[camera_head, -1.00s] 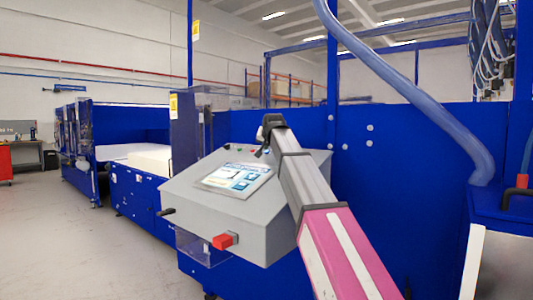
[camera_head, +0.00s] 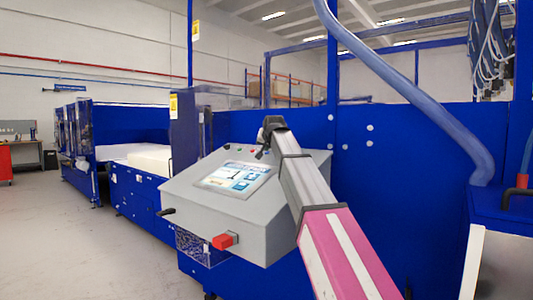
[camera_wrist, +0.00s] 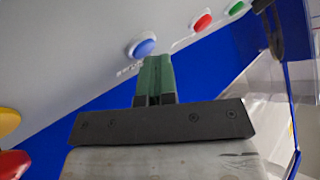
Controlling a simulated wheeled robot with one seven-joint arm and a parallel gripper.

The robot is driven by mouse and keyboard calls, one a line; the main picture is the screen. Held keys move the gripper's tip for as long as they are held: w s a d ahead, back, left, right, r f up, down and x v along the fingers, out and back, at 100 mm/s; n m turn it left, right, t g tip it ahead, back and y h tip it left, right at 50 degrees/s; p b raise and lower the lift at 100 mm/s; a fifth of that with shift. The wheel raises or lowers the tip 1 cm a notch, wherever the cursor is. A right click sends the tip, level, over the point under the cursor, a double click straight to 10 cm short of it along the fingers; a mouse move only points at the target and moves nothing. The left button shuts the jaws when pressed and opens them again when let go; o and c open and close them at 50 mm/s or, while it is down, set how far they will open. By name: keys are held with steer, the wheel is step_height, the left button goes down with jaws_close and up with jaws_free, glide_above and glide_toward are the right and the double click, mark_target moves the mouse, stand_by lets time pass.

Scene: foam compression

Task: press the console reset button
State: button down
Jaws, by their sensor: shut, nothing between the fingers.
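The grey console (camera_head: 215,215) stands in the middle of the head view, with a tilted top and a lit screen (camera_head: 235,179). In the wrist view, a round blue button (camera_wrist: 141,48) in a pale ring sits on the console panel, with small unreadable lettering beside it. My gripper (camera_wrist: 157,60) has green fingers, shut and empty, with the tips just below and right of the blue button in the picture. I cannot tell whether they touch it. In the head view, my gripper (camera_head: 264,150) is over the console's far edge, and my arm hides part of that edge.
A red button (camera_wrist: 202,22) and a green button (camera_wrist: 235,7) lie farther along the panel. A yellow button (camera_wrist: 8,121) and a red part (camera_wrist: 14,164) are at the left. Blue machine panels (camera_head: 400,165) stand behind.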

steer(key=shift+s+a+r, duration=0.1)
steer(key=shift+s+r, duration=0.05)
steer(key=shift+r, duration=0.25)
steer(key=shift+s+a+r, duration=0.2)
steer(key=shift+s+r, duration=0.1)
steer(key=shift+r, duration=0.6)
steer(key=shift+s+a+r, duration=0.25)
steer(key=shift+s+r, duration=0.05)
steer(key=shift+r, duration=0.65)
steer(key=shift+s+a+r, duration=0.2)
steer(key=shift+s+r, duration=0.1)
steer(key=shift+r, duration=0.6)
